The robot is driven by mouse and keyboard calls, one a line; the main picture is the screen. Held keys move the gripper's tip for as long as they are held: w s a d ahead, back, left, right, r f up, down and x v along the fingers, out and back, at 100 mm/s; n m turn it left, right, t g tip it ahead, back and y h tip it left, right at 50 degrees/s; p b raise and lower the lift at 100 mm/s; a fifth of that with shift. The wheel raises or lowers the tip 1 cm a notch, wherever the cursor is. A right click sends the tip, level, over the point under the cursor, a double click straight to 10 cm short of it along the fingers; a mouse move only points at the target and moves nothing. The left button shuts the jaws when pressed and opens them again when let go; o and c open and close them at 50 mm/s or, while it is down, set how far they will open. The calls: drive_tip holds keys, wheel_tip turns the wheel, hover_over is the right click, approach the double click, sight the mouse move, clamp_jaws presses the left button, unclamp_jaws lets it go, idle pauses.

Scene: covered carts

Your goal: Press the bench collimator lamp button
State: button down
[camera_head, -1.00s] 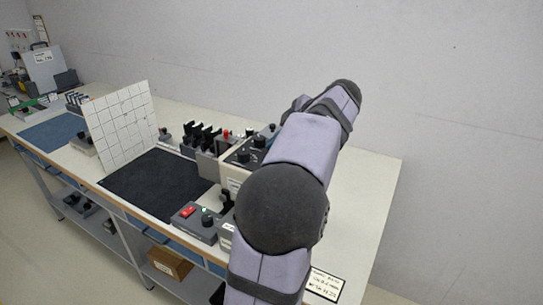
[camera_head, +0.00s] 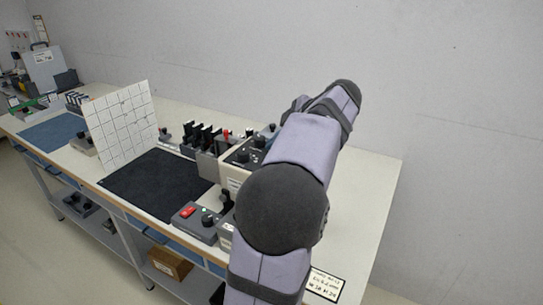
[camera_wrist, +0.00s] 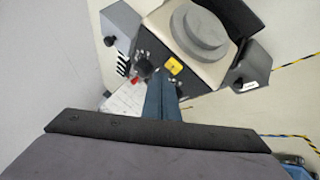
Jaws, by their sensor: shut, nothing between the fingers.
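In the wrist view, my gripper (camera_wrist: 162,82) is shut and empty, its blue-grey fingers reaching up toward a cream-sided instrument (camera_wrist: 222,72). A small yellow square part (camera_wrist: 174,66) with a dark mark sits just right of the fingertips, beside a black knob (camera_wrist: 144,67). I cannot tell whether the tips touch anything, nor which part is the collimator lamp button. In the head view, a cream instrument with a dark top (camera_head: 237,168) stands on the bench, partly behind my arm, which hides my gripper there.
The bench (camera_head: 375,185) carries a black mat (camera_head: 150,187), an upright gridded white board (camera_head: 120,122) and a grey control box (camera_head: 194,225) with a red switch. A row of black holders (camera_head: 203,137) stands behind the mat. The bench's far right is mostly clear.

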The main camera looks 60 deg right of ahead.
drive_tip(key=shift+f+b, duration=0.85)
drive_tip(key=shift+b, duration=0.45)
idle(1.2)
drive_tip(key=shift+r+p, duration=0.45)
drive_tip(key=shift+r, duration=0.35)
drive_tip(key=shift+r, duration=0.15)
drive_tip(key=shift+r+p, duration=1.65)
drive_tip(key=shift+r, duration=0.7)
drive_tip(key=shift+r, duration=0.15)
wheel_tip(320, 180, up, 7)
drive_tip(key=p, duration=0.5)
